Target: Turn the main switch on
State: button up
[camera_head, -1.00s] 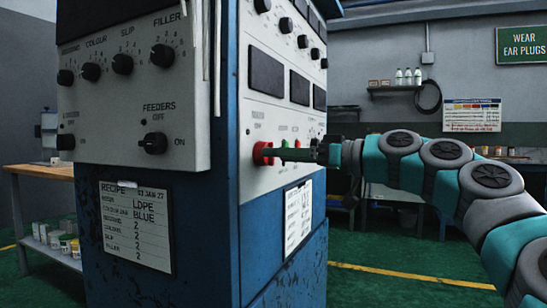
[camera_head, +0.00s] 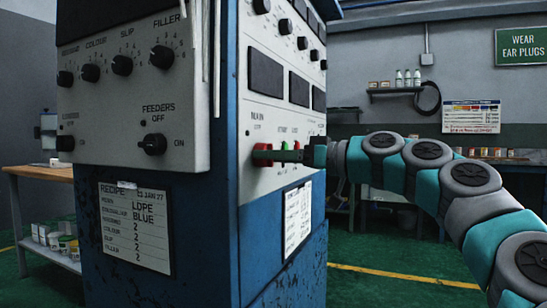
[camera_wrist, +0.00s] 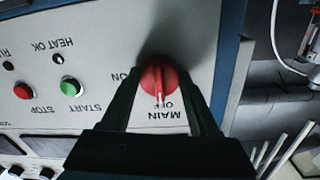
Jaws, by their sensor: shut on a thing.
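The main switch is a round red knob (camera_wrist: 158,80) on the pale panel, under the MAIN lettering. In the wrist view, which shows the panel upside down, its white pointer mark faces the OFF label, and ON is printed to its left. My gripper (camera_wrist: 159,88) has a dark finger on each side of the knob and is shut on it. In the head view the red knob (camera_head: 262,154) shows on the side face of the blue cabinet, partly covered by my gripper (camera_head: 280,155), which reaches in from the right.
A green start button (camera_wrist: 71,87) and a red stop button (camera_wrist: 23,91) sit beside the switch. A feeder knob panel (camera_head: 135,95) juts out at left. Dark displays (camera_head: 299,90) and black knobs are above. The floor (camera_head: 390,255) at right is open.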

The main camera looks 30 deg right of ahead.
jog(key=c, duration=0.4)
jog(key=shift+r+m+p, duration=0.1)
jog(key=shift+m+p, duration=0.2)
jog(key=shift+r+m+g+p, duration=0.1)
jog(key=shift+m+g+p, duration=0.1)
jog(key=shift+m+p, duration=3.45)
jog(key=shift+r+m+g+p, duration=0.1)
jog(key=shift+m+g+p, duration=0.1)
jog(key=shift+m+p, duration=3.4)
jog(key=shift+m+b, duration=0.95)
jog(key=shift+m, duration=0.3)
jog(key=o, duration=1.4)
jog(key=shift+f, duration=0.1)
